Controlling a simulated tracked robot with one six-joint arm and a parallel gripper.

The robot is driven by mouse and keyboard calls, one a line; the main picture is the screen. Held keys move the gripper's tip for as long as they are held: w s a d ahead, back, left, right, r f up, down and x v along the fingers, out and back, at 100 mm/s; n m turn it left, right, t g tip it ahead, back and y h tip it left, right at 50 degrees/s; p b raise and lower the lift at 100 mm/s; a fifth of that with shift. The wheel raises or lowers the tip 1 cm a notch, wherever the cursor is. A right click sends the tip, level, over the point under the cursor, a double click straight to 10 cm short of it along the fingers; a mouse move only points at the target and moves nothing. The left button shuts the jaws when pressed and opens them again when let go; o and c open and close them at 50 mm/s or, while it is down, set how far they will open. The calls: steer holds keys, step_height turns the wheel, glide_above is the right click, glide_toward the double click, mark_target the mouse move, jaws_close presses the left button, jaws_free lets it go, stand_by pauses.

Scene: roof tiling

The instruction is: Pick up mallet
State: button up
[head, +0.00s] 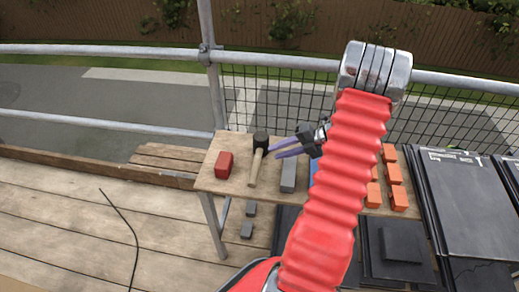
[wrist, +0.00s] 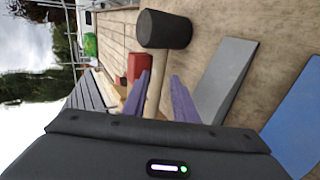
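The mallet (head: 256,166) lies on the wooden table, with its black head toward the back and its pale wooden handle toward the front edge. In the wrist view, its black head (wrist: 165,29) is at the top, and the handle (wrist: 155,92) runs down between my two purple fingers. My gripper (head: 273,151) is open, with its fingertips just right of the mallet near the head end of the handle. In the wrist view, the fingers of my gripper (wrist: 160,75) are apart on either side of the handle. I cannot tell whether they touch it.
A red block (head: 224,165) sits left of the mallet on the table (head: 207,180). A grey block (head: 288,175) lies to its right, and a blue piece (wrist: 296,120) lies beyond. Several orange blocks (head: 396,185) and dark panels (head: 465,190) are farther right. Mesh and scaffold rails stand behind.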

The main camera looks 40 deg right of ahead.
mark_target(261, 156)
steer(key=shift+x, duration=2.2)
steer(key=shift+x, duration=2.6)
jaws_close()
